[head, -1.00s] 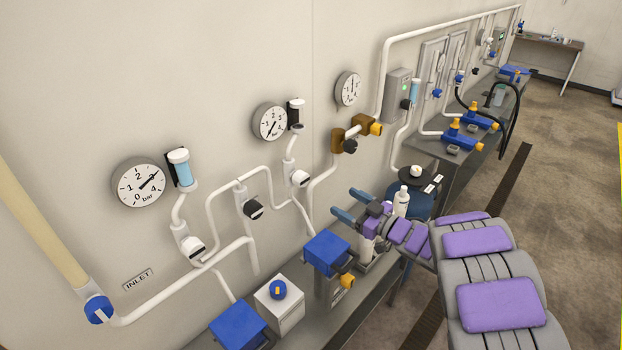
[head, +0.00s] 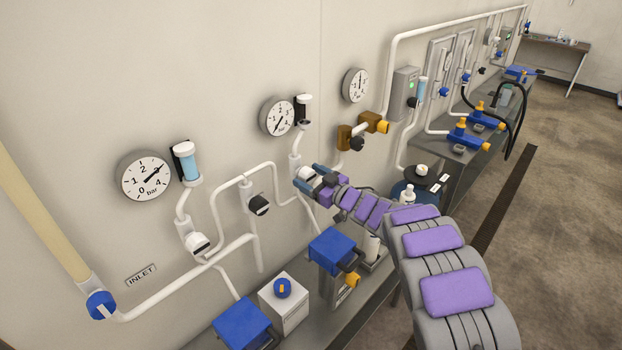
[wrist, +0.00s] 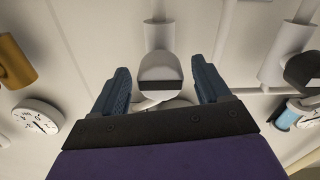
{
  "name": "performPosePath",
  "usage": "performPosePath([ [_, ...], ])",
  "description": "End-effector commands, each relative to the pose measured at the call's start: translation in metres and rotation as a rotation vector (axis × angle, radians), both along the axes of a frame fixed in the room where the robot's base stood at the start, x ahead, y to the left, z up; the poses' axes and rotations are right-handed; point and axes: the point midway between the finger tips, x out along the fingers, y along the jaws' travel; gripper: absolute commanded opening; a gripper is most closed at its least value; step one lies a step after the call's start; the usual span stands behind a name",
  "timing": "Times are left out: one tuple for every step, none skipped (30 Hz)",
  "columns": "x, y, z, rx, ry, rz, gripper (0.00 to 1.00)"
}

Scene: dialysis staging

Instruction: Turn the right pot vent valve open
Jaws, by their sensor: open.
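The right pot vent valve has a white knob with a dark edge on a white pipe below the right pot (head: 303,110). In the wrist view the knob (wrist: 160,68) sits between my two blue fingers. My gripper (wrist: 160,76) is open, with a finger on each side of the knob and visible gaps, so it is not clamped. In the head view my gripper (head: 308,178) is at the knob and partly hides it.
A similar left valve knob (head: 197,243) and a black-handled valve (head: 258,204) are on the pipes to the left. A brass fitting (head: 375,122) is to the right. A blue box (head: 330,250) stands on the bench below. Round gauges (head: 277,117) are on the wall.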

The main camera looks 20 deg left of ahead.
Motion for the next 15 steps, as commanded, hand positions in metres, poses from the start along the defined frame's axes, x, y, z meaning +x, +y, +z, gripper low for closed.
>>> performPosePath([
  [0.0004,0.0010,-0.0002,0.000,0.000,0.000,0.76],
  [0.0007,0.0012,-0.0002,0.000,0.000,0.000,0.76],
  [0.0007,0.0013,-0.0003,-0.001,0.000,-0.001,0.76],
  [0.0008,0.0012,-0.0002,-0.001,0.000,-0.001,0.76],
  [0.0009,0.0007,0.0000,0.000,0.000,-0.001,0.76],
  [0.0008,-0.0001,0.0002,0.001,0.001,-0.001,0.76],
  [0.0008,-0.0007,0.0005,0.001,0.001,-0.001,0.76],
  [0.0008,-0.0012,0.0007,0.001,0.000,-0.001,0.76],
  [0.0008,-0.0019,0.0009,0.002,0.000,-0.002,0.75],
  [0.0009,-0.0022,0.0010,0.002,0.000,-0.002,0.72],
  [0.0008,-0.0024,0.0011,0.002,0.000,-0.002,0.69],
  [0.0009,-0.0025,0.0011,0.002,0.000,-0.002,0.65],
  [0.0009,-0.0025,0.0010,0.002,0.000,-0.002,0.63],
  [0.0008,-0.0024,0.0010,0.002,0.000,-0.002,0.60],
  [0.0009,-0.0020,0.0008,0.002,0.000,-0.002,0.56],
])
